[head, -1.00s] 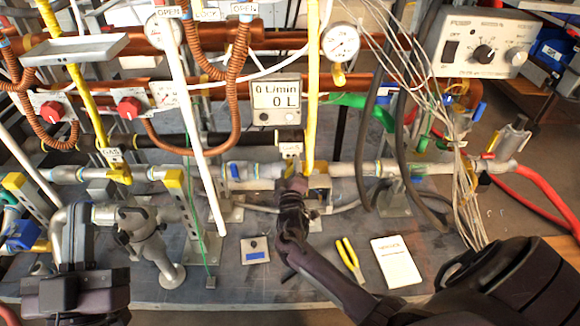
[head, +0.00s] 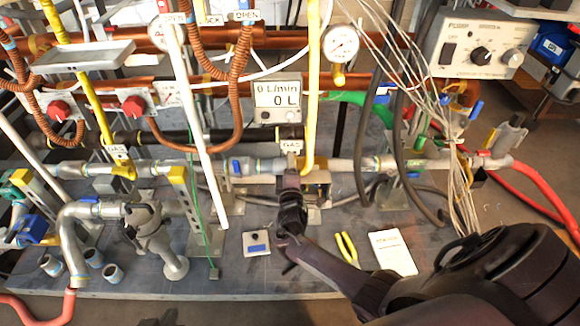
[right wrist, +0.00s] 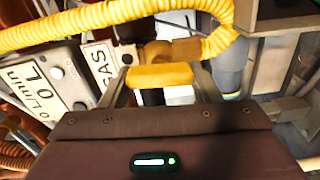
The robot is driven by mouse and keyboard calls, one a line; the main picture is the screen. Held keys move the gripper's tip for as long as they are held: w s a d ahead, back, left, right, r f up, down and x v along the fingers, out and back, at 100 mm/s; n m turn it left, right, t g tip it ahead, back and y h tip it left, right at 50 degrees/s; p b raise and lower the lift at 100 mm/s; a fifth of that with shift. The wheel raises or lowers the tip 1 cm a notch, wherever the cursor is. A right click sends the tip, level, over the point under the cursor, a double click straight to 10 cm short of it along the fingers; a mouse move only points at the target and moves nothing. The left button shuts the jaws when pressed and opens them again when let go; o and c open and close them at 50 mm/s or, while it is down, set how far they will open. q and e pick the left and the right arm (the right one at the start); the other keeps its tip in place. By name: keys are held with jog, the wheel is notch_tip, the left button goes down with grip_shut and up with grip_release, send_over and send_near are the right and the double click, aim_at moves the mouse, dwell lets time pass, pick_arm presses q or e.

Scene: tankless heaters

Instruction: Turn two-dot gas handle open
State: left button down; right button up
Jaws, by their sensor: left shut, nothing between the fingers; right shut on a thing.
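My right gripper (head: 291,162) reaches up to the gas valve on the middle pipe, below the right GAS label (head: 290,145). In the right wrist view it is shut on a yellow handle (right wrist: 160,76), with one finger on each side of it. In the head view my gripper mostly hides this handle. A second yellow gas handle (head: 123,171) sits under the left GAS label (head: 117,152). The dot marks are too small to tell. Only a dark tip of my left gripper (head: 160,319) shows at the bottom edge, shut and empty, away from the pipes.
A yellow hose (head: 313,90) runs down close beside the held handle. A flow meter (head: 277,98) reading 0 L hangs above. Yellow pliers (head: 347,249) and a white booklet (head: 392,252) lie on the board. Loose cables hang at the right.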

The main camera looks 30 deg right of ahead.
pick_arm(q)
jog(key=shift+s+a+f, duration=0.1)
jog(key=shift+s+f, duration=0.15)
pick_arm(e)
jog(key=o, duration=1)
pick_arm(q)
jog(key=s+a+f+g+y+p, duration=0.2)
jog(key=s+a+f+g, duration=0.1)
jog(key=s+g, duration=0.1)
jog(key=shift+s+a+f+p, duration=0.15)
jog(key=shift+s+f+p, duration=0.2)
jog(key=shift+s, duration=0.25)
pick_arm(e)
jog(key=shift+v, duration=3.9)
